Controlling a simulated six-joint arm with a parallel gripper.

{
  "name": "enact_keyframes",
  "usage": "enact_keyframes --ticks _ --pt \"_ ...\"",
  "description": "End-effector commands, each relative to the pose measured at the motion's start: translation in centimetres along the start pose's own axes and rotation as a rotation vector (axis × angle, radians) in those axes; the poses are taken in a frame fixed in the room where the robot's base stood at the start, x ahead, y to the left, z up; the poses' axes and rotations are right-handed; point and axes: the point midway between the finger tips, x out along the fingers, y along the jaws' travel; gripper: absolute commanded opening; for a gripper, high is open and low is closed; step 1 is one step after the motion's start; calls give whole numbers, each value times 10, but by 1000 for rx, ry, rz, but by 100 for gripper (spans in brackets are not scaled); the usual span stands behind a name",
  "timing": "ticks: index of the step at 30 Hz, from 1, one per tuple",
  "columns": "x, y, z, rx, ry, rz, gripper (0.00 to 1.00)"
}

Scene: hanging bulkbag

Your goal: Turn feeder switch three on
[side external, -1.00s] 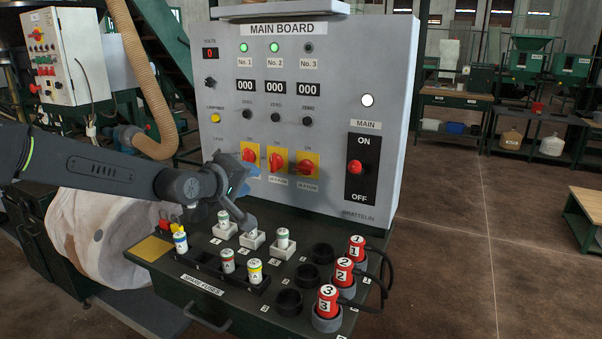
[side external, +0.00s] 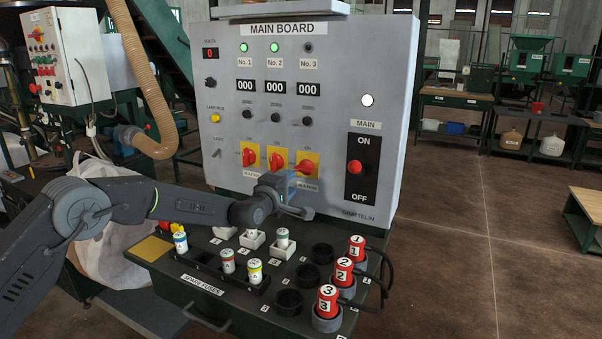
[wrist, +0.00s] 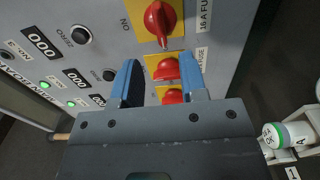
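Feeder switch three (side external: 306,166) is a red knob on a yellow plate, rightmost of three on the main board. Its handle lies about sideways, while the handles of switch one (side external: 249,157) and switch two (side external: 275,161) stand about upright. The No. 3 lamp (side external: 308,48) is dark; lamps No. 1 and No. 2 are green. My gripper (side external: 290,190) is in front of the board, just below switch three. In the wrist view its blue fingers (wrist: 160,78) are apart with nothing gripped. Switch three (wrist: 160,20) shows above them there, with the other two knobs behind and between the fingers.
The main switch (side external: 355,168) is right of the feeder switches. Below my gripper, the bench carries white fuse holders (side external: 283,243), spare fuses (side external: 228,261), black sockets (side external: 322,253) and red numbered plugs (side external: 344,269) with cables. Open air lies in front of the board's right part.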

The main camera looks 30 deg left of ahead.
Motion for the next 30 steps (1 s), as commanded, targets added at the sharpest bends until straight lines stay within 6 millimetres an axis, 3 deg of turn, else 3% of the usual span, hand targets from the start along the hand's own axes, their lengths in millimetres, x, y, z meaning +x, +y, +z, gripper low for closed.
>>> enact_keyframes --ticks 15,30 --pt "54 -1 0 0 0 -1 39" --pt "79 -1 0 0 4 -1 39"
